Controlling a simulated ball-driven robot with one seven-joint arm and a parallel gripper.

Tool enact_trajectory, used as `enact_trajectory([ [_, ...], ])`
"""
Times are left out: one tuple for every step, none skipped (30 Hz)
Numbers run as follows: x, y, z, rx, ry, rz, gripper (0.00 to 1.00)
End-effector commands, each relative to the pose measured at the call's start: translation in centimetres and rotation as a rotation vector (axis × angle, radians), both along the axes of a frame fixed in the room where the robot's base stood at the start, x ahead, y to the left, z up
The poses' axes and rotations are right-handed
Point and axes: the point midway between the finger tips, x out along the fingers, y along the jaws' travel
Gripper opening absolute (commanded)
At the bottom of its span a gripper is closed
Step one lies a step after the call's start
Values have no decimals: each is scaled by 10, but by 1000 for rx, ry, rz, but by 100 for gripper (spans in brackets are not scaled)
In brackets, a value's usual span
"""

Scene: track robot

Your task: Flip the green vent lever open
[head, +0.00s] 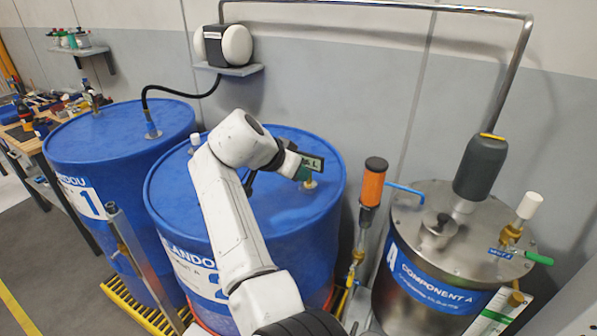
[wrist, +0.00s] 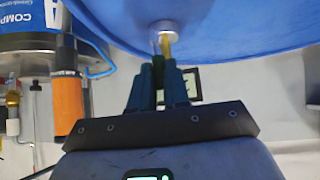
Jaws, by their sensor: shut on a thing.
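The middle blue drum (head: 265,210) carries a small brass vent fitting (head: 310,184) on its lid, with a dark-framed sign (head: 314,162) beside it. My gripper (head: 300,171) is at this fitting. In the wrist view, my gripper (wrist: 158,72) has its fingers close together around a narrow dark green piece, which looks like the vent lever (wrist: 158,62), beside the brass stem (wrist: 166,45). The fingers hide most of the lever, so its angle cannot be told. Another green-handled lever (head: 538,257) sits on the steel Component A tank (head: 405,300), away from my gripper.
A second blue drum (head: 120,140) stands at left. An orange-handled tool (head: 373,185) stands upright between the middle drum and the steel tank. A grey pipe (head: 400,6) runs along the wall above. A wall shelf (head: 230,69) holds a white and black pump.

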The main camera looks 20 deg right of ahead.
Motion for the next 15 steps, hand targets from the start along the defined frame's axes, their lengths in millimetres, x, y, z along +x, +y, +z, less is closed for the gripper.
enact_trajectory([
  [-1,0,-2,-1,6,1,0],
  [-1,0,-2,-1,7,1,0],
  [-1,0,-3,-1,7,1,0],
  [-1,0,-3,-1,7,1,0],
  [-1,0,-3,0,7,1,0],
  [0,0,-3,0,7,1,0],
  [-1,1,-3,0,7,1,0],
  [-1,1,-3,0,7,1,0],
  [-1,1,-3,0,7,1,0],
  [0,1,-3,0,7,1,0],
  [0,1,-3,0,7,1,17],
  [0,1,-3,1,6,2,21],
  [0,1,-2,0,6,2,24],
  [0,1,-2,0,6,2,27],
  [0,1,-2,0,5,1,31],
])
